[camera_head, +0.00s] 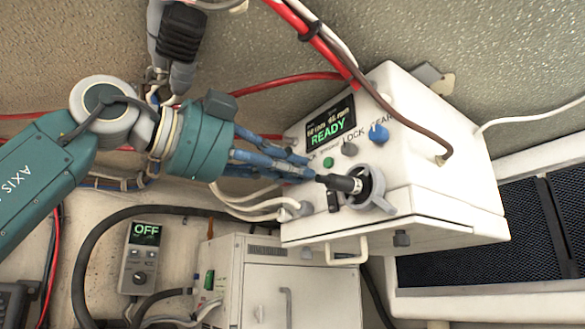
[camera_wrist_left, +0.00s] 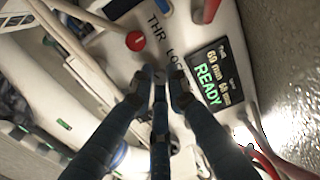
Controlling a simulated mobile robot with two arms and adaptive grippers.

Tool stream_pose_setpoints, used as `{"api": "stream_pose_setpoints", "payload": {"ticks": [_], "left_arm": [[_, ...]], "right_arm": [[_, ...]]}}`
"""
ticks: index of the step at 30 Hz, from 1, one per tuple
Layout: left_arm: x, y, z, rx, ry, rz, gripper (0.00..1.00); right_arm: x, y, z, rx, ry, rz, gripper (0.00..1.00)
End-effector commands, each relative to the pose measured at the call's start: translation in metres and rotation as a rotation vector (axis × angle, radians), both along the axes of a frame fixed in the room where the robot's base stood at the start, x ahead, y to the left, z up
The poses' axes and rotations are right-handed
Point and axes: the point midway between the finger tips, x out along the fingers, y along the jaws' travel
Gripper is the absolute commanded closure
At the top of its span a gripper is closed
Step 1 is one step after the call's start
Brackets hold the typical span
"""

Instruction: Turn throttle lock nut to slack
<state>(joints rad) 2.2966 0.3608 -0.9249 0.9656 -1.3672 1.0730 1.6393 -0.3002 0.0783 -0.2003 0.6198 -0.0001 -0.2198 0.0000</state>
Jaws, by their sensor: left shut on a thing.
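The white control box (camera_head: 415,180) has a lit screen (camera_head: 331,127) reading READY and a row of labelled controls. My left gripper (camera_head: 312,173) reaches in from the left, with its blue fingers drawn together at the left part of the box face. In the left wrist view, the fingertips (camera_wrist_left: 160,85) close beside the label THR LOCK (camera_wrist_left: 165,42). The fingers are shut at the throttle lock nut's place and hide the nut, so its angle cannot be seen. My right gripper is not in view.
A black-handled lever (camera_head: 342,184) in a grey collar sticks out close to the fingertips. Hoses and red cables cross around the box. A small unit (camera_head: 140,258) reads OFF.

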Motion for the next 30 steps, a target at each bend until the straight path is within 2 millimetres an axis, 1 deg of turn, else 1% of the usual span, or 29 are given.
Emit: {"api": "stream_pose_setpoints", "payload": {"ticks": [1, 2, 9, 11, 14, 17, 24, 30], "left_arm": [[0.001, 0.0, 0.0, 0.0, 0.0, 0.001, 0.83], [0.001, 0.0, 0.0, 0.0, 0.0, 0.001, 0.77], [0.0, 0.0, 0.0, 0.001, -0.001, 0.001, 0.77], [0.0, 0.001, 0.0, 0.001, -0.001, 0.001, 0.77], [-0.003, 0.006, 0.0, -0.001, -0.001, 0.001, 0.77], [-0.011, 0.017, 0.001, -0.001, -0.003, 0.002, 0.77], [-0.041, 0.06, 0.0, -0.001, -0.003, 0.003, 0.77], [-0.061, 0.086, 0.0, -0.002, -0.001, 0.002, 0.77]], "right_arm": [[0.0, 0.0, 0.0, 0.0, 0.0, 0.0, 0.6], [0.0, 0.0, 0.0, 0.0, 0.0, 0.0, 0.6], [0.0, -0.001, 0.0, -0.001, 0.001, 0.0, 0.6], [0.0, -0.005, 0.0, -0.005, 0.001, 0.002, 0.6], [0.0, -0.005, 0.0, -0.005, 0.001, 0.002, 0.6], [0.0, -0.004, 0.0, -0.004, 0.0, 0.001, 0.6], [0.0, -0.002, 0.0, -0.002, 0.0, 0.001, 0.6], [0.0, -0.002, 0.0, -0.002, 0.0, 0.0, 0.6]]}}
